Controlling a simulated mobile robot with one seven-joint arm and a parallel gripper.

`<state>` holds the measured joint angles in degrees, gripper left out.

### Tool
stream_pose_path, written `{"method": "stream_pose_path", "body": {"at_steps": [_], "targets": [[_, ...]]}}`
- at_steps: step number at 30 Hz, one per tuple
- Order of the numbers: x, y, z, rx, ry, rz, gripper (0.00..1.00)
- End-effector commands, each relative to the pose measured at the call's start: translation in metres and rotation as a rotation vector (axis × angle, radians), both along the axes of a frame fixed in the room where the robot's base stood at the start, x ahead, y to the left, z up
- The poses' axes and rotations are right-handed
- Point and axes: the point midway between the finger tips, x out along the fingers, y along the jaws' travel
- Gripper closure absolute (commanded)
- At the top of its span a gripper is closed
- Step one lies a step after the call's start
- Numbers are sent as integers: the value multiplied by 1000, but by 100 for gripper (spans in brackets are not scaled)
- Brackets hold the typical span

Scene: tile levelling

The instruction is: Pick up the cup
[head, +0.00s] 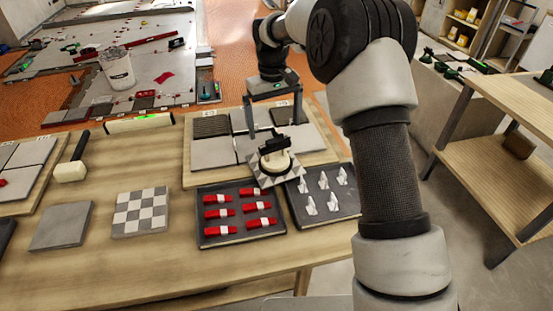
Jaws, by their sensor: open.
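The cup appears to be the suction cup (274,163), a round cream disc with a black handle on top. In the head view it sits on a small patterned grey and white tile (291,179) at the front edge of the tile board. My gripper (276,133) is above it, pointing down, with its two fingers spread wide. The fingertips are near the handle, one on each side in the picture. I cannot tell whether they touch it. The gripper holds nothing that I can see.
A dark tray of red wedges (239,240) and a tray of white clips (352,205) lie close in front. A wooden shelf unit (509,165) stands right.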

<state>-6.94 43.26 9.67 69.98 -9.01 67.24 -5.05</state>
Motion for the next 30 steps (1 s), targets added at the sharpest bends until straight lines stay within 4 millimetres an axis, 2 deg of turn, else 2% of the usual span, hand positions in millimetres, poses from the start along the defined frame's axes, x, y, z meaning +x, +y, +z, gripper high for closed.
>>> {"method": "stream_pose_path", "body": {"at_steps": [1, 3, 9, 16, 24, 30], "targets": [[0, -1, -14, 0, 3, 0, 0], [-1, -1, -29, 0, 3, 0, 0], [0, -1, -62, 1, 1, 0, 0], [-1, -2, -77, 0, 0, 0, 0], [-8, -1, -115, 1, 1, 0, 0], [-7, -1, -123, 1, -1, 0, 0]]}}
